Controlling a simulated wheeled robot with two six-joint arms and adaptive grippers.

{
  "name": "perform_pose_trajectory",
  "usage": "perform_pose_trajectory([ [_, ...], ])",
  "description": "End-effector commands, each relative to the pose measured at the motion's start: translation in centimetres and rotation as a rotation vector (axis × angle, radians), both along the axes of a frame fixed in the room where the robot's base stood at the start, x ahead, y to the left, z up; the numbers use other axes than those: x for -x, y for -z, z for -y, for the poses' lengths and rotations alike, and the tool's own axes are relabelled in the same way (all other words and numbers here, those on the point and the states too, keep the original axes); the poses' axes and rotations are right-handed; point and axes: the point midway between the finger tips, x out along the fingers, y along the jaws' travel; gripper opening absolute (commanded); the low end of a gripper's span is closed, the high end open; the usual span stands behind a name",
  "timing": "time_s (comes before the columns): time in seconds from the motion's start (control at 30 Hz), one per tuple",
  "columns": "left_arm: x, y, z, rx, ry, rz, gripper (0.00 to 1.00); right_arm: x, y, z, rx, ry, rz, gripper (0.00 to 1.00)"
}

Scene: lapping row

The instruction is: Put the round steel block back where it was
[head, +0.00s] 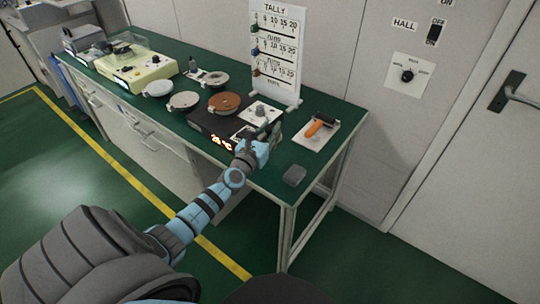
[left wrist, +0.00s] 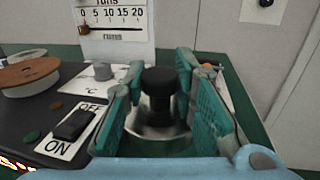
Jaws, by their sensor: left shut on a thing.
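The round steel block (left wrist: 152,128), with a black knob on top, shows in the left wrist view between the green-padded fingers of my left gripper (left wrist: 165,98). The fingers are shut on it. In the head view my left gripper (head: 266,139) is over the green bench top (head: 262,178), at the right end of the black hot plate (head: 213,128). The block is hardly seen there, hidden by the gripper. I cannot tell whether its base touches the bench. My right gripper is not in view.
The hot plate carries a brown disc (head: 224,102) and a lit display. A board with an orange-handled tool (head: 317,125) lies right of the gripper. A grey block (head: 294,175) lies near the front corner. A white tally board (head: 276,50) stands behind. Discs stand left.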

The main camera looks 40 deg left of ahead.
Motion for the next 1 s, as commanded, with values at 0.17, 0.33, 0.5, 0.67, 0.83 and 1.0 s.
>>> perform_pose_trajectory([
  [0.17,-0.1,3.5,0.0,-0.001,-0.001,0.005,0.00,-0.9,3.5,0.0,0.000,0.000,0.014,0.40],
  [0.33,-0.1,5.2,0.0,-0.002,-0.001,0.005,0.00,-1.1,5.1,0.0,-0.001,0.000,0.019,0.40],
  [0.5,-0.1,7.9,0.0,-0.001,-0.001,0.005,0.00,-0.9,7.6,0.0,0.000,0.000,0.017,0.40],
  [0.67,-0.1,7.5,0.0,-0.002,0.000,0.005,0.00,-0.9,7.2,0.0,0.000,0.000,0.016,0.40],
  [0.83,-0.1,7.7,0.0,-0.001,0.000,0.005,0.00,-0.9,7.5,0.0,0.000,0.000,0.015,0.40],
  [1.0,0.0,7.8,0.0,0.000,0.000,0.001,0.45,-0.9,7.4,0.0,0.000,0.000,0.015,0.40],
])
